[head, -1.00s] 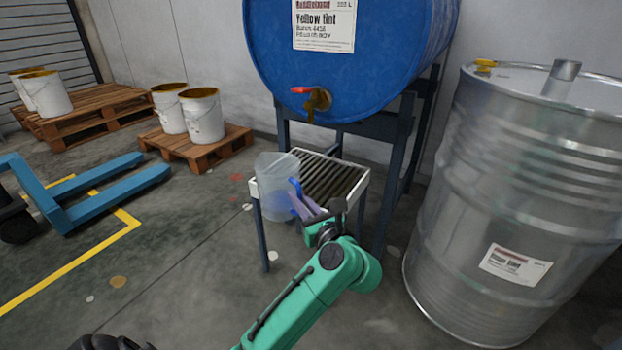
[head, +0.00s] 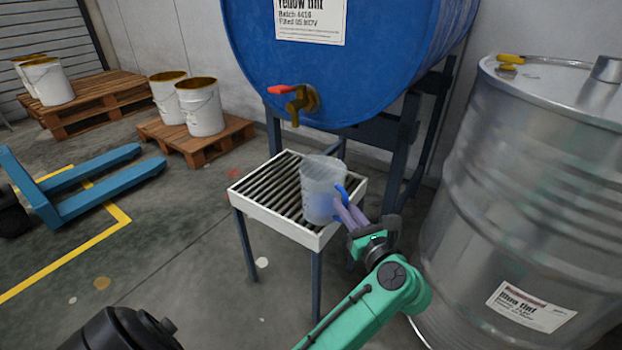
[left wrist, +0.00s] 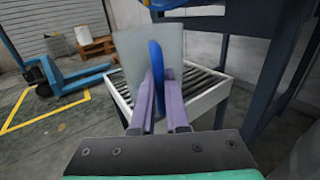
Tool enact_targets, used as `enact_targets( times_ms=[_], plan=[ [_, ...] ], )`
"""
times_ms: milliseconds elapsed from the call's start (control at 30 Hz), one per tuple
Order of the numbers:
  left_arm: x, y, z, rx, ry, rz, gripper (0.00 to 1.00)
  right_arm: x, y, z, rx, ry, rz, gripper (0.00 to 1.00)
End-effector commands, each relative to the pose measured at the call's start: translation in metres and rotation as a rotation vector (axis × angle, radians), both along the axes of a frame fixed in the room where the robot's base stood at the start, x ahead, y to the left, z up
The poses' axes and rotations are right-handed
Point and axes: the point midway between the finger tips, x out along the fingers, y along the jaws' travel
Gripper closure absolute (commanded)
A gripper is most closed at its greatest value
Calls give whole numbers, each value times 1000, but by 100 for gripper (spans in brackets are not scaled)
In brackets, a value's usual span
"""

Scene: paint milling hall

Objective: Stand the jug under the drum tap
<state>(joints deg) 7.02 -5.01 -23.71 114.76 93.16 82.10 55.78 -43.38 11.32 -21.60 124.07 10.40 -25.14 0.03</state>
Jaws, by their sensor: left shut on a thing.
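The translucent jug (head: 318,186) with a blue handle (head: 342,196) is upright over the front right part of the slatted stand (head: 238,196). I cannot tell whether its base touches the slats. My left gripper (head: 346,213) is shut on the handle from the right front. In the left wrist view the handle (left wrist: 157,75) is between the two purple fingers (left wrist: 160,100), with the jug (left wrist: 140,55) beyond. The brass drum tap (head: 297,103) with a red lever (head: 281,89) is above and to the left of the jug. My right gripper is not in view.
The blue drum (head: 350,65) lies on a dark frame (head: 405,130) behind the stand. A silver drum (head: 520,200) stands close on the right of my arm. Pails (head: 200,106) on pallets (head: 195,145) and a blue pallet truck (head: 100,190) are at left. The floor left of the stand is clear.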

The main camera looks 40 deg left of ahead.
Motion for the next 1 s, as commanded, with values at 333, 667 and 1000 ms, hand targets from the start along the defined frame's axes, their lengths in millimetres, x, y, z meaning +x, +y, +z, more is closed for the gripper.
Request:
enact_targets(
  times_ms=[333,667,1000],
  plan=[
    [60,97,0,9,-5,5,100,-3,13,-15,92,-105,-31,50],
    [91,145,-7,3,-2,3,100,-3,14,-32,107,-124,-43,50],
    [90,143,-36,-2,0,2,84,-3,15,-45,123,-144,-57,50]
  ],
)
